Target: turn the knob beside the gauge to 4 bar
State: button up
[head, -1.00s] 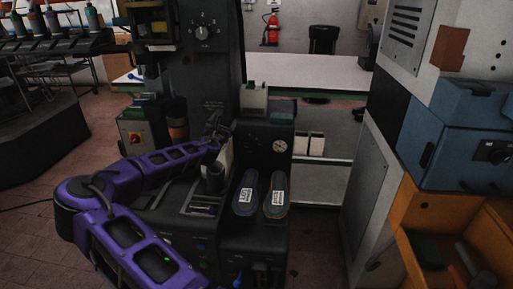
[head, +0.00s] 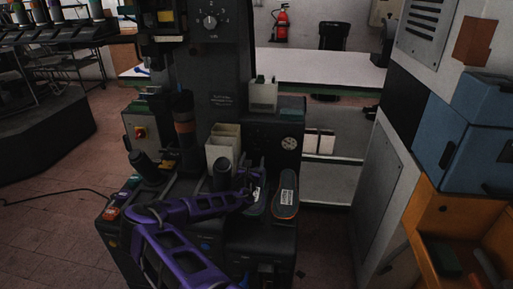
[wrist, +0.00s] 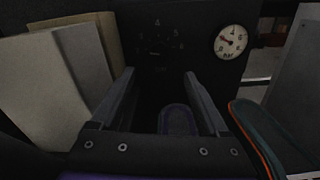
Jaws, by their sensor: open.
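The round white gauge (wrist: 231,42) is at the upper right of the dark panel in the wrist view. Its red needle is visible, but I cannot read the value surely. It also shows in the head view (head: 289,143). Left of it, a ring of faint marks surrounds the dark knob (wrist: 158,43); the knob's outline and pointer are too dark to make out. My gripper (wrist: 158,78) is open and empty, its fingers toward the panel, below and apart from the knob. In the head view my gripper (head: 258,182) is above the insoles, partly hidden by its own links.
A dark insole (wrist: 178,120) lies below and between my fingers. An orange-edged one (wrist: 250,135) lies to the right. Pale upright boxes (wrist: 60,75) stand close on the left. A grey cabinet (head: 375,200) stands farther right in the head view.

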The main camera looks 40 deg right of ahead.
aim_at(257, 144)
jog(key=b+x, duration=0.1)
jog(key=x, duration=0.9)
grip_shut()
